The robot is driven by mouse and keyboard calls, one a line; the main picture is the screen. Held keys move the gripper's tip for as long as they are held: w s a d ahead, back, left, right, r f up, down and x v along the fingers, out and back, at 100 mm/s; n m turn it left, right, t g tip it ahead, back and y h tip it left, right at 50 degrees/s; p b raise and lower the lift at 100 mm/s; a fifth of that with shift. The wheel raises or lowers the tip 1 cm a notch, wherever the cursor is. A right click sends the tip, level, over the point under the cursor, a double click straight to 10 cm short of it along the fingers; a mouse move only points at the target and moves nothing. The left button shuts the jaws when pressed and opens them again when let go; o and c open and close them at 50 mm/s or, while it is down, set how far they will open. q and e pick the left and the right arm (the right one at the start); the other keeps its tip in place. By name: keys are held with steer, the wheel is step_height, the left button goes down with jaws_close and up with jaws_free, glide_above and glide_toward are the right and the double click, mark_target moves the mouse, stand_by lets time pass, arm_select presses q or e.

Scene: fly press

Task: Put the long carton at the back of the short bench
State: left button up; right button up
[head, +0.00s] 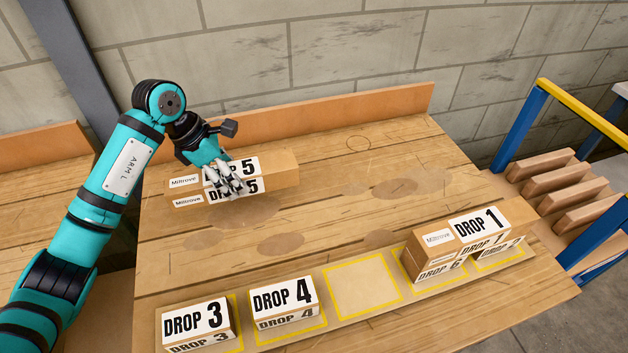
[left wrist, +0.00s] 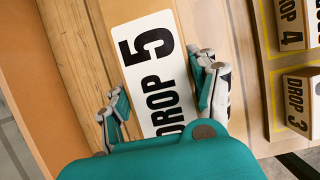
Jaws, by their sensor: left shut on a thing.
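A long brown carton (head: 278,174) labelled DROP 5 and Millrove is at the back part of the wooden bench (head: 330,215), in front of its raised back board. My left gripper (head: 230,185) comes down over it from above, its fingers shut on the carton's sides near the DROP 5 label. In the left wrist view the carton (left wrist: 150,70) runs between the two fingers. I cannot tell whether its underside touches the bench. My right gripper is not in view.
Cartons DROP 3 (head: 197,318) and DROP 4 (head: 284,296) stand at the front edge, beside an empty yellow-outlined square (head: 363,286). A long DROP 1 carton (head: 470,228) lies across cartons DROP 6 and DROP 2. A blue-and-yellow rack is at right. The bench's middle is clear.

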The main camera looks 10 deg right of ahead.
arm_select(q)
step_height(320, 180, down, 9)
steer(key=shift+s+r+p, duration=0.1)
steer(key=shift+r+p, duration=0.05)
steer(key=shift+p, duration=0.55)
steer(key=shift+f, duration=0.45)
steer(key=shift+f, duration=0.15)
steer(key=o, duration=1.7)
steer(key=b+v, duration=0.1)
steer(key=v, duration=1.1)
